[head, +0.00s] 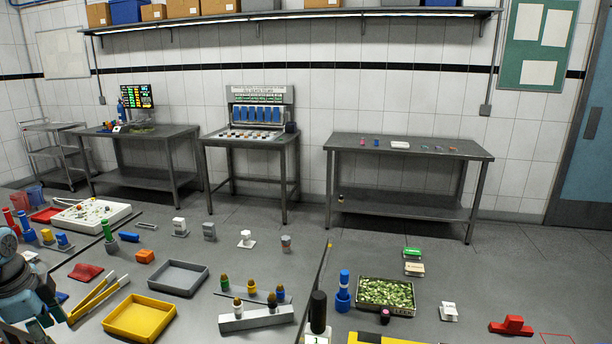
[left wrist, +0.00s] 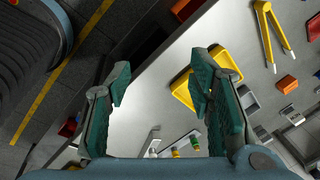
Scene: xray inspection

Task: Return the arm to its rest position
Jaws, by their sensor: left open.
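My left gripper shows at the left edge of the head view (head: 32,292), cut off by the frame, above the near left part of the work surface. In the left wrist view its two dark green fingers (left wrist: 160,82) stand wide apart with nothing between them. The gripper is open and empty. My right gripper is in neither view.
In the head view, a yellow tray (head: 140,318), yellow tongs (head: 97,296), a grey tray (head: 180,278) and a rack with several bottles (head: 256,317) lie right of my left gripper. A red piece (head: 85,272) lies close by. Back tables stand along the wall.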

